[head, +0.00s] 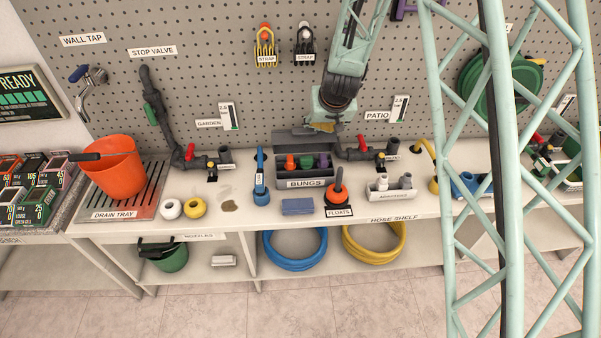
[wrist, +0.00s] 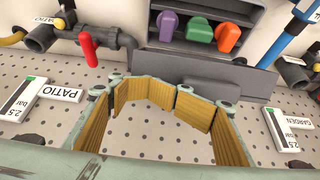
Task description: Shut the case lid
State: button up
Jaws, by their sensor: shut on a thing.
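The grey case (head: 278,173) labelled BUNGS stands on the shelf with its lid (head: 292,137) raised at the back, on the pegboard side. An orange bung (head: 290,162), a green bung (head: 307,160) and a purple bung (head: 323,161) sit inside. In the wrist view the case is at the top, with the grey lid (wrist: 250,82) below the bungs. My gripper (head: 322,126) is at the lid's upper edge. Its yellow-padded fingers (wrist: 165,92) are at the lid's edge and shut on it; the exact contact is partly hidden.
Pipework with a red-handled valve (head: 362,143) stands close right of the case. A blue tool (head: 261,180) stands to its left. The pegboard (head: 240,80) is close behind the lid.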

jog(key=o, duration=0.4)
jog(key=shift+g, duration=0.3)
jog(key=f, duration=0.4)
jog(key=shift+s+f, duration=0.2)
jog(key=shift+s, duration=0.1)
jog(key=shift+w+d+r, duration=0.15)
jog(key=shift+d+r, duration=0.05)
jog(key=shift+c, duration=0.4)
jog(key=shift+s+a+r+p, duration=0.1)
jog(key=shift+s+r+p, duration=0.15)
jog(key=shift+r+p, duration=0.35)
jog(key=c, duration=0.4)
jog(key=shift+o, duration=0.2)
jog(key=shift+w+a+r+p, duration=0.1)
jog(key=shift+w+r+p, duration=0.15)
jog(key=shift+r+p, duration=0.15)
jog(key=shift+w+r+p, duration=0.1)
jog(key=shift+r+p, duration=0.45)
jog(key=shift+r, duration=0.2)
jog(key=c, duration=0.7)
jog(key=shift+d+r+p, duration=0.25)
jog(key=shift+r+p, duration=0.3)
jog(key=shift+r, duration=0.15)
jog(key=shift+a+r+p, duration=0.1)
jog(key=shift+r+p, duration=0.3)
jog(key=shift+r, duration=0.05)
jog(key=shift+r+p, duration=0.55)
jog(key=shift+r, duration=0.05)
jog(key=shift+w+r, duration=0.1)
